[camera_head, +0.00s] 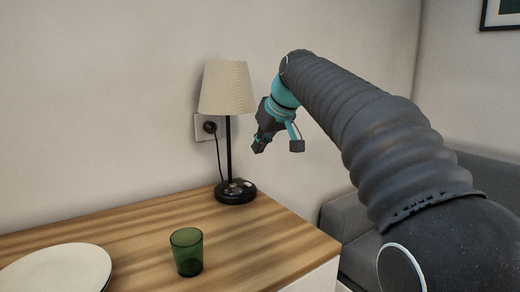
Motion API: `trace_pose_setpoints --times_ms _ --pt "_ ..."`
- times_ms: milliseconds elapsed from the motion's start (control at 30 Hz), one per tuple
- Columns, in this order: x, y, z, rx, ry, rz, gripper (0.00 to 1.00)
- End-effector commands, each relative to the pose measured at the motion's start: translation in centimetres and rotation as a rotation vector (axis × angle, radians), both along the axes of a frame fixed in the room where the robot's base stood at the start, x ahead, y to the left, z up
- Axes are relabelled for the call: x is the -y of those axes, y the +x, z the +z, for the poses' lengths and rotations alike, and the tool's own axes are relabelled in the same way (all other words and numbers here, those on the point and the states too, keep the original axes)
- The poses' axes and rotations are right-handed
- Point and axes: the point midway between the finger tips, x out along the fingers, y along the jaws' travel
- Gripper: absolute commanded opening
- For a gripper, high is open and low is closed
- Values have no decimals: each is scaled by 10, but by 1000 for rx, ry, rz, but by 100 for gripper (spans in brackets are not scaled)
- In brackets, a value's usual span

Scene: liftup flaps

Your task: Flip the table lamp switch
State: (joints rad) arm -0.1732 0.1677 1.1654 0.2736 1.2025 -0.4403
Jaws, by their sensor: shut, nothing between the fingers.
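The table lamp (227,90) stands upright near the back edge of the wooden tabletop. It has a pleated beige shade, a thin black stem and a round black base (237,195). Small light details show on top of the base; which one is the switch is too small to tell. The shade shows no clear glow. My gripper (261,142) is just right of the stem in the picture, above the height of the base and below the shade's lower rim.
A green glass (187,252) stands at the tabletop's front middle, and a white plate (58,270) lies at front left. A wall socket (203,127) with a black plug and cord is behind the lamp. A grey sofa (350,212) is beyond the table's right edge.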

Motion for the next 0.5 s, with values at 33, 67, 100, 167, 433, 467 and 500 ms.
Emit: trace_pose_setpoints --times_ms 33,67,100,167,433,467,500 --pt "-4 5 -9 -2 0 1 0" --pt "-5 8 -14 -2 0 1 0" --pt "-8 12 -20 -5 0 0 0" --pt "-12 17 -29 -3 -1 0 0" --pt "-25 37 -68 -1 0 -1 0" --pt "-24 36 -73 -2 -1 -1 0" --pt "-24 35 -78 -1 -1 0 0"
